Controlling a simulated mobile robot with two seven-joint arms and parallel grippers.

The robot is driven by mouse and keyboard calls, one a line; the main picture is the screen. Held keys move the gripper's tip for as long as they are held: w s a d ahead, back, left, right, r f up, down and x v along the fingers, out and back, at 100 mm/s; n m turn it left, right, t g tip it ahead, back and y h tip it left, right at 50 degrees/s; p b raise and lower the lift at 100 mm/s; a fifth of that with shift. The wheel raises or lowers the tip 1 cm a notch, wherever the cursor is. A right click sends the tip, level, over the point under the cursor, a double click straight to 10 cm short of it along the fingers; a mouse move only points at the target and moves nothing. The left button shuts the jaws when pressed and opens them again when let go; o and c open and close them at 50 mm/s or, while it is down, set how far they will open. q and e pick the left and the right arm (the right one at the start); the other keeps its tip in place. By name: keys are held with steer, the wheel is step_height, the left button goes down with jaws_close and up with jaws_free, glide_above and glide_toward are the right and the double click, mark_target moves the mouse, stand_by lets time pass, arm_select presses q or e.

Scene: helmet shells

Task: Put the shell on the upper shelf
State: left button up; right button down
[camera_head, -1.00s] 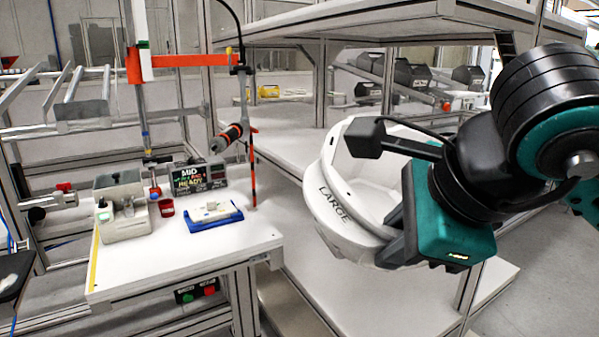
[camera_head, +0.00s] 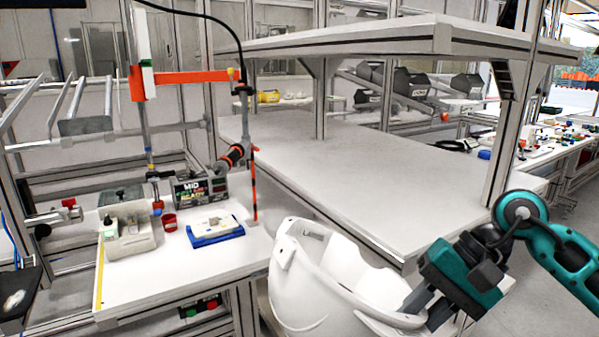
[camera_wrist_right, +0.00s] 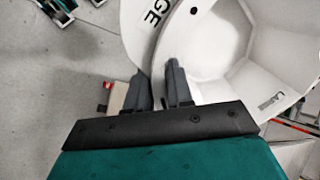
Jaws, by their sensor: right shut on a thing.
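The white helmet shell (camera_head: 318,290) is at the bottom centre of the head view, its open side tilted up, in front of the shelf rack. My right gripper (camera_head: 422,308) is shut on its right-hand rim. In the right wrist view, the gripper fingers (camera_wrist_right: 159,88) pinch the edge of the shell (camera_wrist_right: 205,35), and part of its lettering shows. The upper shelf (camera_head: 350,42) is a pale board at the top of the rack, above and behind the shell. My left gripper is not in view.
A wide lower shelf (camera_head: 370,185) is mostly bare beneath the upper one. A metal post (camera_head: 508,130) stands at its right front. The workbench (camera_head: 140,285) at left holds a grey fixture (camera_head: 130,235), a blue tray (camera_head: 215,236) and a small display (camera_head: 200,190).

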steer(key=d+f+n+g, duration=0.1)
steer(key=f, duration=0.1)
steer(key=d+f+n+g+p, duration=0.1)
steer(key=d+f+n, duration=0.1)
steer(key=shift+s+n+h, duration=0.2)
steer(key=shift+n+h, duration=0.1)
